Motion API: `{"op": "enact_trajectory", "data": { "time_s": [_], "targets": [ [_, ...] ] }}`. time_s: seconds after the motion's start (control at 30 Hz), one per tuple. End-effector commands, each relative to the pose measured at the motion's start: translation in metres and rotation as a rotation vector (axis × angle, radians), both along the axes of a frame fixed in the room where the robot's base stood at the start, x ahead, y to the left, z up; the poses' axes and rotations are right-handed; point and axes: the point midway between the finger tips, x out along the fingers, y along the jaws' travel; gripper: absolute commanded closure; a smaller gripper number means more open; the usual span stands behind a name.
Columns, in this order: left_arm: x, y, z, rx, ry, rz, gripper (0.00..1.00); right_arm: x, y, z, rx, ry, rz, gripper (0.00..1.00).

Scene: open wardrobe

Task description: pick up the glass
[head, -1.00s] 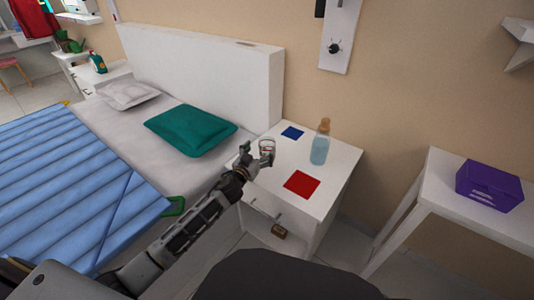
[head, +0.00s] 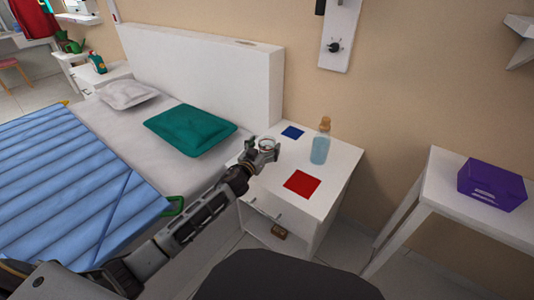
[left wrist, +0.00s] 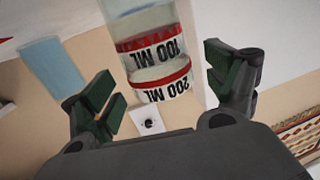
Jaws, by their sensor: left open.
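The glass (head: 267,143) stands on the white nightstand (head: 325,180), near its left edge. It is clear with red bands. In the left wrist view the glass (left wrist: 158,65) shows "100 ML" and "200 ML" marks upside down, between my fingers with a gap on each side. My left gripper (head: 262,150) is open at the glass, and its fingers hide the glass's lower part in the head view. The open fingers of the left gripper (left wrist: 168,85) also show in the left wrist view. My right gripper is not in view.
A bottle (head: 320,148) with a cork stands right of the glass. The bed (head: 190,110) is at left. A purple box (head: 491,185) sits on a white table at right.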

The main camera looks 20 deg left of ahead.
Motion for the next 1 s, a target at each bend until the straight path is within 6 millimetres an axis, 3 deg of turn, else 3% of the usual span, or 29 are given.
{"op": "enact_trajectory", "data": {
  "time_s": [0.37,0.9,1.0],
  "targets": [
    [0.021,-0.003,-0.001,0.000,0.000,0.001,0.13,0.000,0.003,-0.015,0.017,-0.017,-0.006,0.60],
    [0.023,-0.003,-0.001,-0.001,0.001,0.001,0.13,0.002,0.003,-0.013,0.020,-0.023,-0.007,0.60],
    [0.023,-0.003,-0.001,-0.001,0.001,0.001,0.23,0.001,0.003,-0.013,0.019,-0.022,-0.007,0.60]
  ]
}}
